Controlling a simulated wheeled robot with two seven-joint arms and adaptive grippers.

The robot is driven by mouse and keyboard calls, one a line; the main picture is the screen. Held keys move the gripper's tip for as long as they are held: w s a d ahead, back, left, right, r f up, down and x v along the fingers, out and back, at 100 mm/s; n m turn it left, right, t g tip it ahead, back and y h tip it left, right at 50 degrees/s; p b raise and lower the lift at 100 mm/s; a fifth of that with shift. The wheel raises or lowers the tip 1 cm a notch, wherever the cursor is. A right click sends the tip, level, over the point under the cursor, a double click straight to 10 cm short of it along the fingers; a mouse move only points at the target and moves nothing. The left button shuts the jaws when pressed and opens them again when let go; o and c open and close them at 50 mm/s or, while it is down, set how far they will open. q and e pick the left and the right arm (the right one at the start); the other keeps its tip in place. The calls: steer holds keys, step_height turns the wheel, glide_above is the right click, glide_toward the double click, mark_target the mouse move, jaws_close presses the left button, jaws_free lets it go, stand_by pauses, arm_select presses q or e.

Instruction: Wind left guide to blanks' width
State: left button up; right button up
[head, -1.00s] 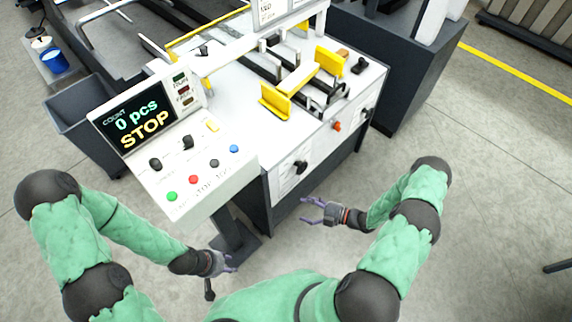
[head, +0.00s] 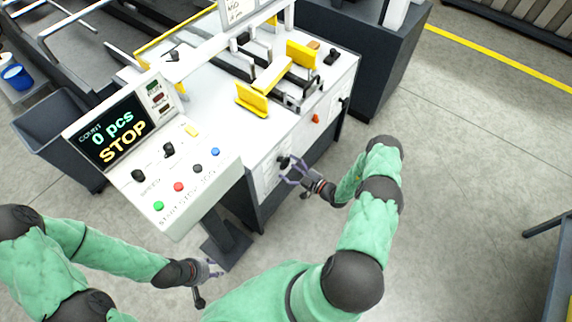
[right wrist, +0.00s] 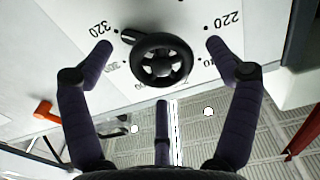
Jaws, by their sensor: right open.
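The black handwheel (right wrist: 162,62) sits on the white machine front, with a dial of printed numbers including 320 and 220 around it. It also shows in the head view (head: 283,162). My right gripper (head: 291,174) is open in front of it; in the right wrist view its fingers (right wrist: 160,58) stand apart on either side of the wheel, not closed on it. Two yellow guides stand on the machine top: the nearer left one (head: 252,100) and the farther right one (head: 302,56). My left gripper (head: 213,269) hangs low below the control panel, its fingers apart and empty.
The control panel (head: 165,165) reads "0 pcs STOP" and overhangs left of the handwheel on a dark post. An orange-red knob (head: 316,118) and another dark handwheel (head: 345,101) are farther right along the front.

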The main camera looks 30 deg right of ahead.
steer(key=shift+x, duration=1.15)
steer(key=c, duration=1.1)
steer(key=shift+c, duration=0.2)
